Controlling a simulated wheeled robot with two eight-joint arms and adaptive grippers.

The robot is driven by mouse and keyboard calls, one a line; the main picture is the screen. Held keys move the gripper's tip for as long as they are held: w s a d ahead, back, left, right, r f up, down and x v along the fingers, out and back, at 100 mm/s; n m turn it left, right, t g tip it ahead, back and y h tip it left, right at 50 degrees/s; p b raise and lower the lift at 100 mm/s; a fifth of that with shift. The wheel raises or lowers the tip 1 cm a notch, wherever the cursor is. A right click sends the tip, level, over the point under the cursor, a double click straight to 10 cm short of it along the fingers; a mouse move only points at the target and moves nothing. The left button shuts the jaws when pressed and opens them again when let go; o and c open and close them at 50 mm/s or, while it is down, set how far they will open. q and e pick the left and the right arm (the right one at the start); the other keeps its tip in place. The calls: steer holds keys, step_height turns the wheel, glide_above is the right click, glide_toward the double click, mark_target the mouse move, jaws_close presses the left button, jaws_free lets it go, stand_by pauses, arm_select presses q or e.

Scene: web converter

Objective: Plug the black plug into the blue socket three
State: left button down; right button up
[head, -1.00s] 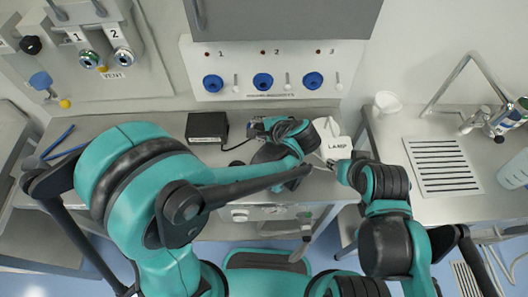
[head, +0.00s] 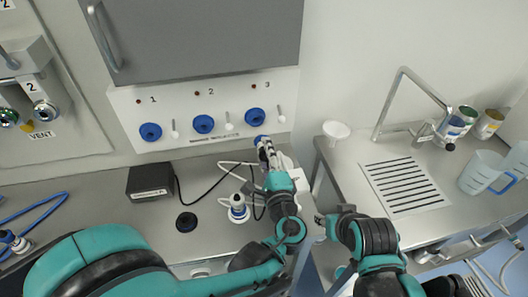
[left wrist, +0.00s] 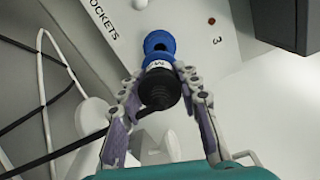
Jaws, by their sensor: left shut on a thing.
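The black plug (left wrist: 160,88), with a white lettered band and a blue front end, is between the two fingers of my left gripper (left wrist: 163,98) in the left wrist view. My left gripper is shut on it. In the head view my left gripper (head: 266,150) is just below blue socket three (head: 255,117), pointing at the wall panel. A small gap shows there between the plug's blue end and the socket. In the left wrist view they line up and I cannot tell the distance. My right gripper (head: 328,219) is low near the counter's right end; its fingers are unclear.
Blue sockets one (head: 151,132) and two (head: 203,124) are left on the panel (head: 180,145). A black box (head: 150,182), a black disc (head: 186,222) and a white-and-blue plug (head: 238,207) are on the counter. A grey cabinet (head: 200,35) overhangs. The sink unit (head: 400,185) is right.

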arm_select(q)
steer(key=shift+d, duration=0.1)
steer(key=shift+w+a+b, duration=0.1)
steer(key=shift+w+a, duration=0.1)
steer(key=shift+w, duration=0.7)
steer(key=shift+w+a+b, duration=0.15)
steer(key=shift+w+a, duration=0.05)
steer(key=shift+w, duration=0.7)
steer(key=shift+w+a+b, duration=0.1)
steer(key=shift+w+a, duration=0.1)
steer(key=shift+w, duration=0.7)
steer(key=shift+w+a+b, duration=0.2)
steer(key=shift+w, duration=0.65)
steer(key=shift+w+a+b, duration=0.15)
steer(key=shift+w+b, duration=0.05)
steer(key=shift+w, duration=0.6)
stand_by(0.6)
steer(key=c, duration=1)
jaws_free()
